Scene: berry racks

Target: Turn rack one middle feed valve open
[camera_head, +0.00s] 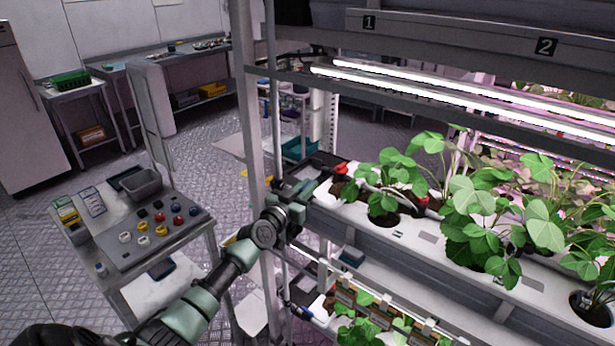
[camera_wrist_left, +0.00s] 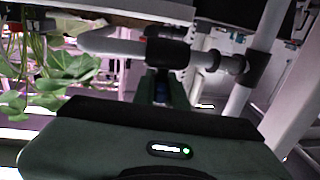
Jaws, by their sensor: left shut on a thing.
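My left gripper (camera_head: 310,182) is at the left end of this trough, beside the upright post. It is shut on the middle feed valve, whose handle is mostly hidden by the gripper. In the left wrist view, a small blue part (camera_wrist_left: 160,97) shows between the fingers, below a black fitting (camera_wrist_left: 167,53) on a white pipe (camera_wrist_left: 118,46). The handle's angle cannot be told. My right gripper is not in view.
The grey rack post (camera_head: 250,110) stands close beside my left arm. A red part (camera_head: 341,168) sits just past the gripper. Plants (camera_head: 385,185) fill the trough to the right. A cart with a button panel (camera_head: 155,235) stands at left. Bare floor (camera_head: 195,150) lies behind.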

